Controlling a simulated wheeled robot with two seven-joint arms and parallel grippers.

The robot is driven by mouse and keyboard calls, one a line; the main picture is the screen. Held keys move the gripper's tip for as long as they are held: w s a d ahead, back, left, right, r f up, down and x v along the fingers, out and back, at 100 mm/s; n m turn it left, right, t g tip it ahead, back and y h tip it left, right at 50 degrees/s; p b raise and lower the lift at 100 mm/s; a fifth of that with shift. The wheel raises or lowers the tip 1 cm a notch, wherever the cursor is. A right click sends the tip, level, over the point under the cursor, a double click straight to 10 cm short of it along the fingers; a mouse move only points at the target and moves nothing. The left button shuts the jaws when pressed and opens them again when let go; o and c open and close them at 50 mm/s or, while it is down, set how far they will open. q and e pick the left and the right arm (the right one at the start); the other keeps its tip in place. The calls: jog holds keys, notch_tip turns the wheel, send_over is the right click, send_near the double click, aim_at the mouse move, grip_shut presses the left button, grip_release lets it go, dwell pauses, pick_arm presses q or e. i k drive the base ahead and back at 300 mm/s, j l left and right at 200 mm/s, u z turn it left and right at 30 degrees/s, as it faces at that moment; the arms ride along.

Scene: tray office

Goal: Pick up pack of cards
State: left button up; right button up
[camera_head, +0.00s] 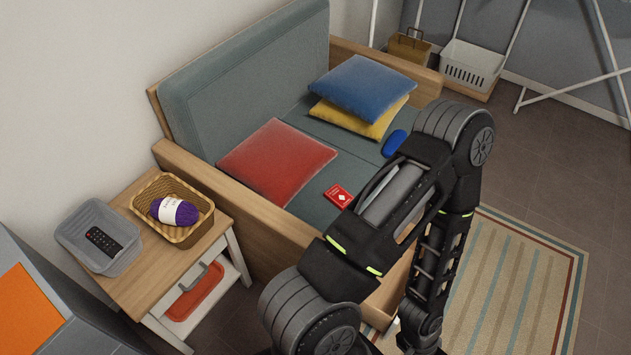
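The pack of cards (339,196) is a small red box with a white diamond on its face. It lies flat on the grey-green sofa seat (312,208), just in front of the red cushion (276,162). Neither gripper can be made out in this view.
Blue (362,87) and yellow (352,118) cushions and a blue object (395,143) are farther along the sofa. A wooden side table (152,275) at left bears a grey bin (70,236) with a remote and a wicker basket (190,234) with purple yarn.

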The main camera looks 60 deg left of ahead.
aim_at(338, 196)
jog(key=k+j, duration=0.2)
jog(key=j, duration=0.15)
jog(key=k+j, duration=0.15)
jog(key=j, duration=0.55)
jog(key=i+j, duration=0.15)
jog(key=j, duration=0.2)
